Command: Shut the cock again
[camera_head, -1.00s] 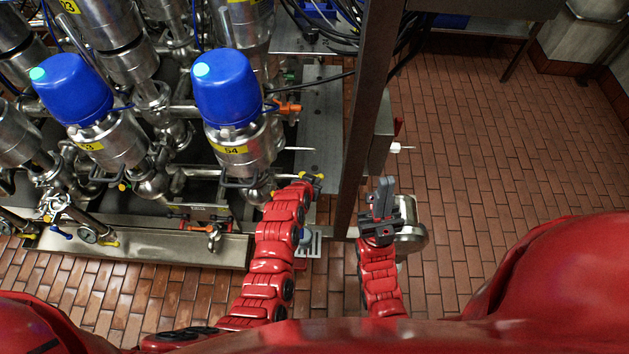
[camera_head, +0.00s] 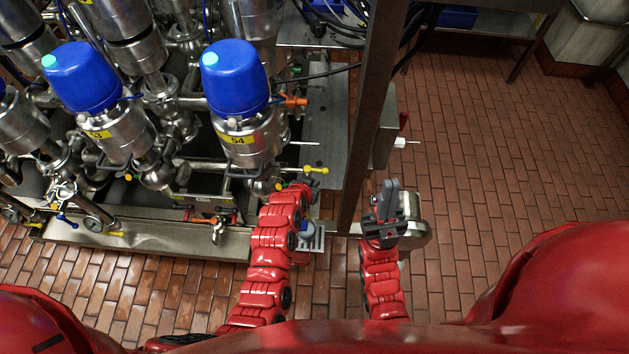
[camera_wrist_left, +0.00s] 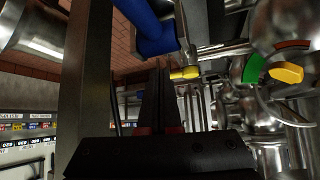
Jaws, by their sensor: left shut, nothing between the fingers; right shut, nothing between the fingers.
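A cock with a yellow handle (camera_head: 316,170) sits on the low pipework at the right end of the valve rack in the head view. My left gripper (camera_head: 300,189) is just below and left of this handle; its fingertips are hard to make out there. In the left wrist view the shut, empty fingers (camera_wrist_left: 162,75) point at a yellow tip (camera_wrist_left: 185,73) on a metal rod, slightly to their right. I cannot tell whether they touch. A yellow knob (camera_wrist_left: 286,73) by a green and red marking is farther right. My right gripper (camera_head: 388,190) is shut and empty, right of the post.
A dark upright post (camera_head: 369,110) stands between my grippers. Blue-capped valves (camera_head: 236,78) rise at the left above a metal drip tray (camera_head: 150,236). A blue pipe (camera_wrist_left: 150,28) is close above the left fingers. The tiled floor at the right is clear.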

